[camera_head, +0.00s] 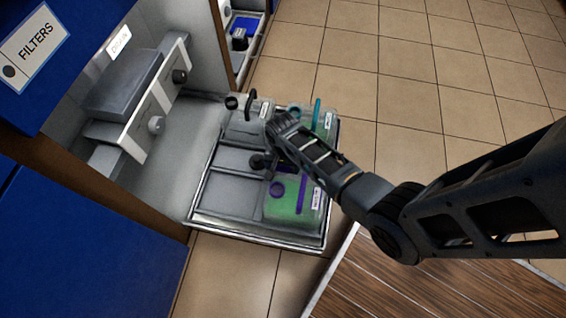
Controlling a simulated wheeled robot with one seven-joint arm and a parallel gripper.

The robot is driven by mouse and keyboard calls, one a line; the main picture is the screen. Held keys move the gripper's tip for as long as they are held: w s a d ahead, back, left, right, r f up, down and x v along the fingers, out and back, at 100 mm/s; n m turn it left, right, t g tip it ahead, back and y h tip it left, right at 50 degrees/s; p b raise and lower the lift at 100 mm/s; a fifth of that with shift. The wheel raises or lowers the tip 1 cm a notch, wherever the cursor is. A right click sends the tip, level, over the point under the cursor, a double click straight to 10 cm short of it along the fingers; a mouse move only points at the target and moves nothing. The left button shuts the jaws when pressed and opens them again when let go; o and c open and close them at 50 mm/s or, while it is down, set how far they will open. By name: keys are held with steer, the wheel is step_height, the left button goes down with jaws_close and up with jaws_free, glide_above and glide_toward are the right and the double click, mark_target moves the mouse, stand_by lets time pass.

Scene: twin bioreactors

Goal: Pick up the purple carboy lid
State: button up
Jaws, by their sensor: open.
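The purple carboy lid (277,189) is a small round cap on top of a translucent carboy with green contents (284,209). The carboy stands in the front right part of the pulled-out tray (207,216) and has a purple handle strip and a white label. My gripper (262,162) reaches in from the right, above the tray and just behind the purple lid in the picture. It is open and looks apart from the lid. Its fingers are small and dark, so their exact height above the lid cannot be told.
Behind my wrist stand a carboy with a teal handle (317,116) and a pale carboy with a black lid (232,102). The tray's left compartments look empty. A cabinet with knobs (156,125) and a blue "FILTERS" panel (80,20) stand left. Tiled floor is free beyond.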

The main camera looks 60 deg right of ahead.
steer(key=shift+r, duration=0.1)
steer(key=c, duration=1.1)
